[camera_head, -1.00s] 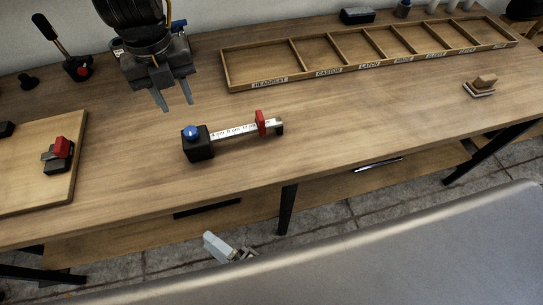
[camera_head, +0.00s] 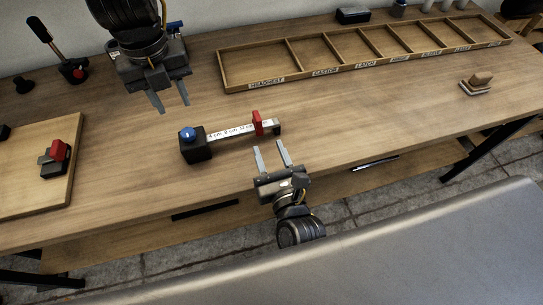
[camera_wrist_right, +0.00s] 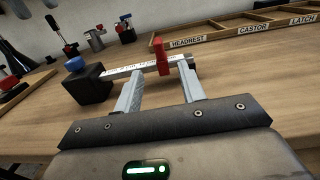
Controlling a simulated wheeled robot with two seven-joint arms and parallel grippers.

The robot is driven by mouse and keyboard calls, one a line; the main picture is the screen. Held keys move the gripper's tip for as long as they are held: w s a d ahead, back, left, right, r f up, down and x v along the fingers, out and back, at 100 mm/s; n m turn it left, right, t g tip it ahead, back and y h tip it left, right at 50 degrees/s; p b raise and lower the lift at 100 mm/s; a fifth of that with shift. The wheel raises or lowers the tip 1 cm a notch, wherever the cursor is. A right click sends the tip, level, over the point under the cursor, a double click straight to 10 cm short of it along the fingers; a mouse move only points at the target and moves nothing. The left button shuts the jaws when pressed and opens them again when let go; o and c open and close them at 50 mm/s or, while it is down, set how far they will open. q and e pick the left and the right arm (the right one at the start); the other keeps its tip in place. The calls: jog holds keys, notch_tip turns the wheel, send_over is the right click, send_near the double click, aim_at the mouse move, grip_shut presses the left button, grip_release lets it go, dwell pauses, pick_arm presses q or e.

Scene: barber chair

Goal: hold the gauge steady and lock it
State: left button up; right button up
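The gauge lies on the table in the head view. It has a black block (camera_head: 196,148) with a blue knob (camera_head: 187,134), a pale ruler bar (camera_head: 232,130) with centimetre marks, and a red slider (camera_head: 257,123) near the bar's right end. My left gripper (camera_head: 171,107) is open and empty above the table, behind and left of the gauge. My right gripper (camera_head: 269,151) is open and empty, just in front of the slider end of the bar. In the right wrist view its fingers (camera_wrist_right: 163,88) point toward the bar, with the red slider (camera_wrist_right: 160,55) beyond them.
A wooden compartment tray (camera_head: 240,88) with labels such as HEADREST and CASTOR stands behind. A board (camera_head: 25,190) with a red-and-black clamp-like part (camera_head: 55,158) lies at left. A small wooden block (camera_head: 480,80) sits at right. The grey chair surface (camera_head: 400,260) is in front.

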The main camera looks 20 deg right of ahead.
aim_at(259, 126)
jog(key=w, duration=0.9)
jog(key=shift+w+a, duration=0.3)
jog(key=shift+c, duration=0.4)
grip_shut()
jog(key=shift+o, duration=0.4)
grip_release()
jog(key=s, duration=1.2)
jog(key=shift+d, duration=0.35)
